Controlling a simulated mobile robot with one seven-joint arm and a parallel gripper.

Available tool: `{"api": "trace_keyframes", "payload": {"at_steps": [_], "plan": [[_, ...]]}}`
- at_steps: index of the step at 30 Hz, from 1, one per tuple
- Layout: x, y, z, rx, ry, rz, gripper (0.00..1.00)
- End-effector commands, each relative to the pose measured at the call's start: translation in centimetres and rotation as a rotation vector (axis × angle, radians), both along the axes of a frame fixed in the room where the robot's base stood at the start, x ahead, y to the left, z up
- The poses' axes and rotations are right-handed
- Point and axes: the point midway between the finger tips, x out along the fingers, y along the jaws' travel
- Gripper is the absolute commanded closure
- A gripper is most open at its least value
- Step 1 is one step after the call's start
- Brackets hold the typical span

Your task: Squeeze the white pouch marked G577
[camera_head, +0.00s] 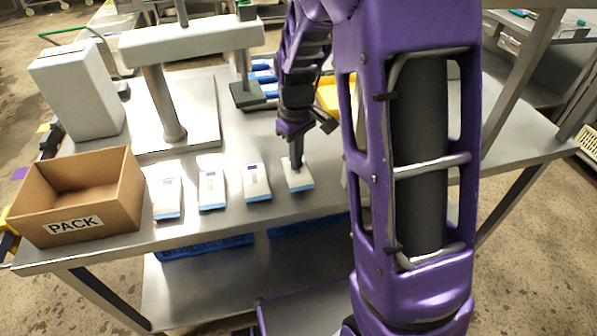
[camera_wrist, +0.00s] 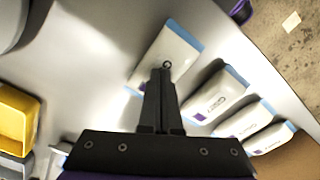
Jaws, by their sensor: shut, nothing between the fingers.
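Several white pouches with blue ends lie flat in a row on the steel table. The rightmost white pouch (camera_head: 298,179) is under my gripper (camera_head: 297,163), which points straight down with its fingers closed and empty. In the wrist view the fingertips (camera_wrist: 166,67) are over the middle of this pouch (camera_wrist: 178,45); they look at or very near its top, and I cannot tell if they press on it. The other pouches (camera_head: 256,182), (camera_head: 212,190) and (camera_head: 168,198) carry small printed labels.
An open cardboard box marked PACK (camera_head: 75,226) stands at the table's left end. A grey press-like stand (camera_head: 190,42) and a white box (camera_head: 78,92) are behind the row. A yellow bin (camera_head: 328,95) is behind my gripper. The steel table (camera_head: 240,222) is clear in front.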

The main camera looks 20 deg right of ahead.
Motion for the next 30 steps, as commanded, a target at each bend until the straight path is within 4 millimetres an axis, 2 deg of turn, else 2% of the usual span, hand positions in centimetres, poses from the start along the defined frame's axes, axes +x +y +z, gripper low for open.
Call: {"api": "trace_keyframes", "payload": {"at_steps": [1,4,30], "plan": [[-0.4,0.0,-0.4,0.0,0.015,0.0,1.0],[-0.5,0.0,0.2,0.0,0.016,0.0,1.0],[-0.1,0.0,7.7,0.0,0.004,0.0,1.0]]}}
